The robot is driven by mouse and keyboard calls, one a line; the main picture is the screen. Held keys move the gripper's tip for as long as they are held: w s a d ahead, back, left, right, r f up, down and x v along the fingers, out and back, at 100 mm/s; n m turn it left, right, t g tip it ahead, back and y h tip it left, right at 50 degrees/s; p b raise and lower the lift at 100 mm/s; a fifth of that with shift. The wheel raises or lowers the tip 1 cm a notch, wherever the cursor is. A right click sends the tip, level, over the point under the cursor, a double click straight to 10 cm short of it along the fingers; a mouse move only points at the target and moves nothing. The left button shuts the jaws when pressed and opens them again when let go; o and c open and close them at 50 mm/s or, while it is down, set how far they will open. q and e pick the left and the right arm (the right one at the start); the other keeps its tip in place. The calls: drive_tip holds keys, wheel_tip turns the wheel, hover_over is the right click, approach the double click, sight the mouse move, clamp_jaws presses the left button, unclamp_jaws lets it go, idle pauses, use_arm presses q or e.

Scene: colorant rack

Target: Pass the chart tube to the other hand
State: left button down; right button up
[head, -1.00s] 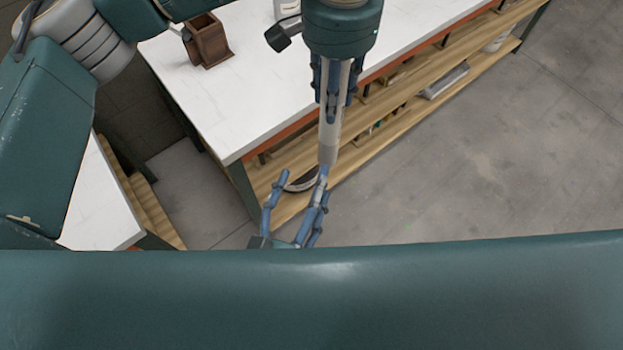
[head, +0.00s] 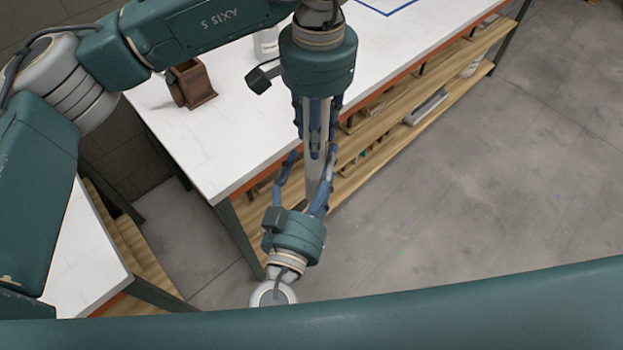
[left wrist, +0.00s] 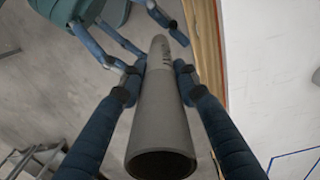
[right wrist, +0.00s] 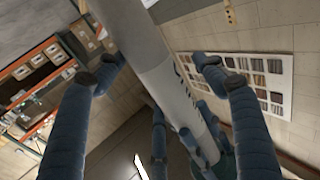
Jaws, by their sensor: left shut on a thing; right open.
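The chart tube (head: 316,185) is a long grey-white cylinder hanging roughly upright in front of the worktable. My left gripper (head: 315,148), reaching from above, is shut on its upper part. In the left wrist view the tube (left wrist: 160,115) lies between the two fingers, its dark round end facing the camera. My right gripper (head: 310,162) comes from below with its fingers spread on both sides of the tube's lower part. In the right wrist view the tube (right wrist: 150,55) passes between these open fingers, and a gap shows on the right finger's side.
A white worktable (head: 235,135) with wooden shelves (head: 395,125) stands behind the tube. A brown holder (head: 190,85) sits on the table at the left. Another white table (head: 75,245) is at the lower left. The floor at right is clear.

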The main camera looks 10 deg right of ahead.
drive_tip(key=shift+w, duration=0.2)
drive_tip(key=c, duration=1.3)
use_arm(q)
drive_tip(key=c, duration=1.2)
unclamp_jaws()
drive_tip(key=shift+d, duration=0.1)
drive_tip(key=shift+r, duration=0.15)
